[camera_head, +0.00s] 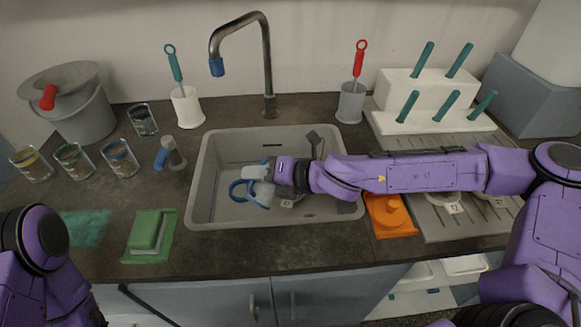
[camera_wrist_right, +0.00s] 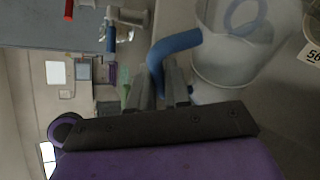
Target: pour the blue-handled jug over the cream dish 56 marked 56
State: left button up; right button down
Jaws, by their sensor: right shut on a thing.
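My right gripper (camera_head: 274,173) is over the sink, shut on the blue handle (camera_wrist_right: 176,44) of the jug. The jug shows as a pale, translucent body (camera_wrist_right: 222,60) in the right wrist view. In the head view only part of the jug (camera_head: 257,172) shows beside the gripper. The cream dish 56 (camera_wrist_right: 313,32) is cut by the right edge of the wrist view, beside the jug, with its label 56 visible. In the head view a small label (camera_head: 287,203) shows low in the sink, mostly under my arm. My left gripper is out of view; only its arm shows.
The grey sink (camera_head: 208,208) surrounds the jug, and a blue ring (camera_head: 237,196) shows there. The tap (camera_head: 268,60) stands behind. Several glasses (camera_head: 120,158) and a grey bucket (camera_head: 85,118) stand left. An orange thing (camera_head: 390,218) and draining board (camera_head: 440,225) lie right.

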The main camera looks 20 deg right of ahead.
aim_at(265, 158)
jog(key=shift+w+d+r+m+g+y+p, duration=0.1)
jog(key=shift+w+d+r+m+y+p, duration=0.25)
jog(key=shift+p, duration=0.4)
jog(key=shift+w+d+r+m+g+y+p, duration=0.15)
jog(key=shift+r+m+p, duration=0.25)
jog(key=shift+p, duration=0.3)
jog(key=shift+w+d+r+m+g+y+p, duration=0.1)
jog(key=shift+d+r+m+y+p, duration=0.15)
jog(key=shift+r+p, duration=0.35)
dwell(1.1)
jog(key=shift+w+d+r+p, duration=0.1)
jog(key=shift+w+d+p, duration=0.3)
jog(key=shift+p, duration=0.4)
